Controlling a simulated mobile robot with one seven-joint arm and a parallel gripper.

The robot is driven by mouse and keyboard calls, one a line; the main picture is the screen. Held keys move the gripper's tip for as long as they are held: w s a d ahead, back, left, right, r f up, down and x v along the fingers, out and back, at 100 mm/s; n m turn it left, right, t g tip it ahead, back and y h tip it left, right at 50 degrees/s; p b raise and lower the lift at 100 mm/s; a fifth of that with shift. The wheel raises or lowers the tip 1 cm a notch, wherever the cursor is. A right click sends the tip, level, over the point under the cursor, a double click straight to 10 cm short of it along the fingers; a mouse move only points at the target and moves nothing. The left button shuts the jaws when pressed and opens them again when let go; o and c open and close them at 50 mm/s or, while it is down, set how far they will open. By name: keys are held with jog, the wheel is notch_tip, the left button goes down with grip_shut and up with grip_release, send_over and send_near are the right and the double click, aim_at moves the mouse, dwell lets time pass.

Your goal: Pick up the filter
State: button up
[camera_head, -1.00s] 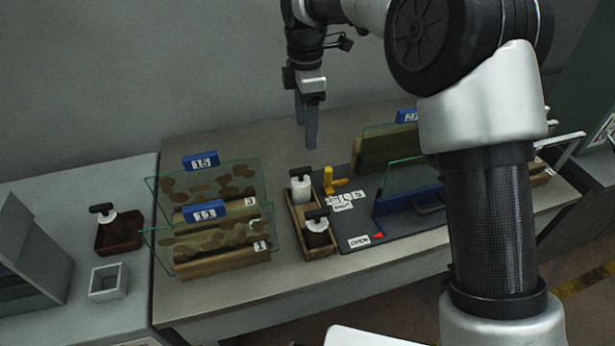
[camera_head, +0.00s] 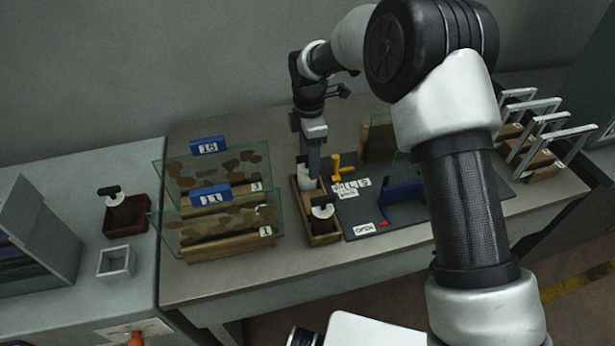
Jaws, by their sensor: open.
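Several cylindrical pieces with black T-shaped handles are in view; which one is the filter I cannot tell. A white cylinder (camera_head: 305,181) stands at the back of a narrow wooden tray (camera_head: 322,240), its top hidden behind my gripper. A second handled piece (camera_head: 322,212) stands at the front of the same tray. A third handled piece (camera_head: 113,200) stands in a dark brown tray (camera_head: 125,229) on the left table. My gripper (camera_head: 309,172) points down, open, at the back white cylinder. Its fingers overlap the cylinder in the picture; contact cannot be told.
Glass panels with blue clips (camera_head: 209,145) stand in wooden holders left of the tray. A yellow piece (camera_head: 338,164) and a dark mat with a blue block (camera_head: 400,193) are to the right. Grey handled frames (camera_head: 545,130) stand at the far right. A small white square box (camera_head: 116,261) is at left.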

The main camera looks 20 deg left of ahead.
aim_at(307, 166)
jog(key=shift+s+a+f, duration=0.1)
jog(key=shift+s+f, duration=0.1)
jog(key=shift+f, duration=1.75)
jog(key=c, duration=1.2)
